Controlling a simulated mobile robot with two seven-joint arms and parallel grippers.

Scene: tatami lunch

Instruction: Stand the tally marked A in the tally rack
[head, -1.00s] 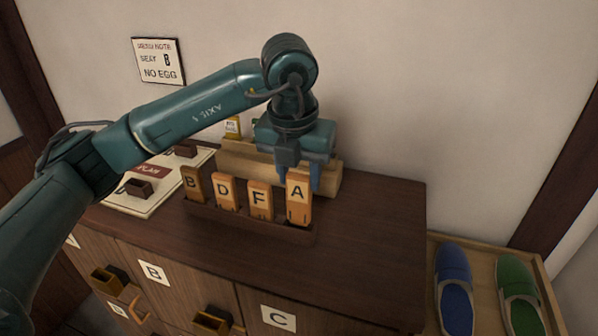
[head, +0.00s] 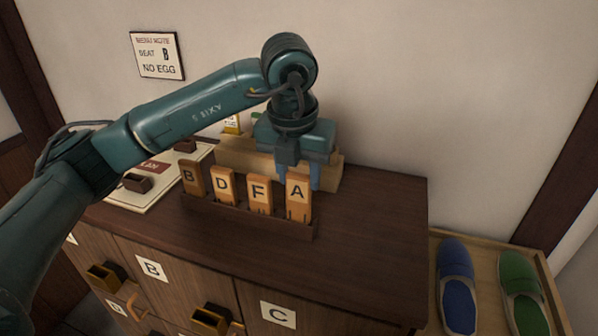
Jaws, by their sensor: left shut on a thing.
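The tally marked A (head: 297,192) is an orange-brown wooden plate standing upright at the right end of the tally rack (head: 245,217), a low dark wooden holder on the cabinet top. Its lower end is behind the rack's front wall. My left gripper (head: 300,178) is directly behind and above tally A, shut on it; the fingers are partly hidden behind the tally. Tallies B (head: 190,178), D (head: 222,185) and F (head: 259,192) stand in the rack to the left of A. My right gripper is not in view.
A light wooden block (head: 236,158) stands behind the rack. A plan board (head: 146,190) with dark blocks lies to the left. The cabinet top (head: 370,220) is clear to the right. Blue (head: 457,285) and green (head: 521,290) slippers lie in a tray at right.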

